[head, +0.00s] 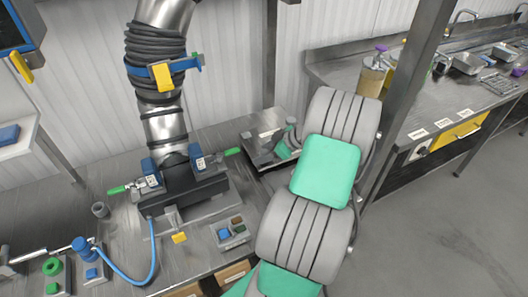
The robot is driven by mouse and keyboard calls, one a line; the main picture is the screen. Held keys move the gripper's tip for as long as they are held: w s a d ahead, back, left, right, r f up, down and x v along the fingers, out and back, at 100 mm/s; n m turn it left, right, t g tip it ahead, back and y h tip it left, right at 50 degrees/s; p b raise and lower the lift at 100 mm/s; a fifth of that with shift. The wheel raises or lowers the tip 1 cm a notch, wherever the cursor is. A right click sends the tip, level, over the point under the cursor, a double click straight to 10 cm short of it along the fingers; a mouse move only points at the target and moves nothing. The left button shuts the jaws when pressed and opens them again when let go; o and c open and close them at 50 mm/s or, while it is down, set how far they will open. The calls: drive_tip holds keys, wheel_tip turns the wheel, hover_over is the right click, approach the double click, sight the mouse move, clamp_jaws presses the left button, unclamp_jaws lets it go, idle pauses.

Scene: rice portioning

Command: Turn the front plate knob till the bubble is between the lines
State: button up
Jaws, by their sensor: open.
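A small dark metal plate (252,137) sits at the back right of the bench, left of my arm. It carries grey and green parts and a pale label, and my arm covers its right side. I cannot make out a knob, a bubble or lines on it at this size. My grey and green arm links rise from the bottom edge and block the view behind them. I cannot make out my gripper's fingertips anywhere.
A dark clamp block (185,190) with green-tipped levers holds a ribbed duct (155,50). A blue hose (153,265) loops at the front left. A small tray (233,232) lies nearby. A steel post (405,100) and a second counter (440,90) stand right; the floor there is clear.

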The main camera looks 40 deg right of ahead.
drive_tip(key=shift+c, duration=0.2)
clamp_jaws()
idle(0.3)
drive_tip(key=shift+f+m+b, duration=0.1)
drive_tip(key=shift+m+b, duration=0.2)
drive_tip(key=m+h+b, duration=0.3)
drive_tip(key=m, duration=0.1)
drive_tip(key=shift+t+h, duration=0.3)
drive_tip(key=shift+t, duration=0.1)
drive_tip(key=m+h+b, duration=0.2)
drive_tip(key=m+h, duration=0.1)
drive_tip(key=m, duration=0.2)
drive_tip(key=shift+g+h, duration=0.4)
drive_tip(key=shift+d+m+g+h+b, duration=0.1)
drive_tip(key=shift+m+g+h+b, duration=0.2)
drive_tip(key=shift+m+h+b, duration=0.55)
drive_tip(key=shift+m, duration=0.35)
